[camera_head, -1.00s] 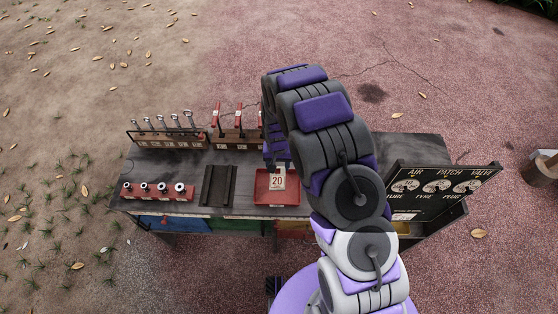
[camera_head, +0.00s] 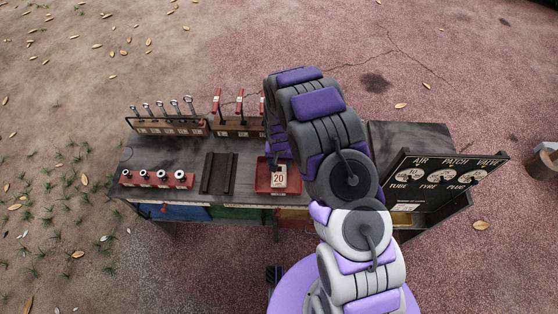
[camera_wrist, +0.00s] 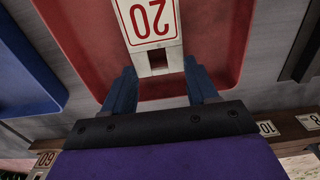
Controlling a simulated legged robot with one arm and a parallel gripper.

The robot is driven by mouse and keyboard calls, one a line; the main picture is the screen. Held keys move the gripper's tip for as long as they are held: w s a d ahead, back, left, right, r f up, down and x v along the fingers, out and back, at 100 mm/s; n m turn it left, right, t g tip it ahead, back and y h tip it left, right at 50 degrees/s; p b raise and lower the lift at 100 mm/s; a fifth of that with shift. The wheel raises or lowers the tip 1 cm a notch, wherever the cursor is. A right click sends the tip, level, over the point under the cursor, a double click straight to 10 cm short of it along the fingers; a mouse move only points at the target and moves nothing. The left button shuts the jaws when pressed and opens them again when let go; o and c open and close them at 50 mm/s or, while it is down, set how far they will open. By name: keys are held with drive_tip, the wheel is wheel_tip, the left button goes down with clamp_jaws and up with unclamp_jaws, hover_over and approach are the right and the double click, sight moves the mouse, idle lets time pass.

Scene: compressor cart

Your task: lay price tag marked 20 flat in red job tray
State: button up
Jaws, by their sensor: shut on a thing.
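The price tag marked 20 (camera_head: 279,177) is a pale card with red digits and a red border. In the head view it is over the red job tray (camera_head: 261,186), inside its outline. My gripper (camera_wrist: 159,66) is shut on the tag's end, with a dark finger at each side of its pale base. In the wrist view the tag (camera_wrist: 152,20) reads upside down, and the tray floor (camera_wrist: 90,40) shows behind it, roughly parallel. I cannot tell whether the tag touches the tray floor. My arm hides part of the tray's right side in the head view.
A dark slotted holder (camera_head: 218,173) stands left of the tray. A red rack (camera_head: 157,179) with several round pieces is farther left. Tool racks (camera_head: 166,126) line the back edge. A black sign board (camera_head: 447,174) stands at the right.

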drive_tip(key=o, duration=1.1)
drive_tip(key=shift+r, duration=0.1)
wheel_tip(320, 180, up, 17)
drive_tip(key=p, duration=0.3)
drive_tip(key=shift+r, duration=0.15)
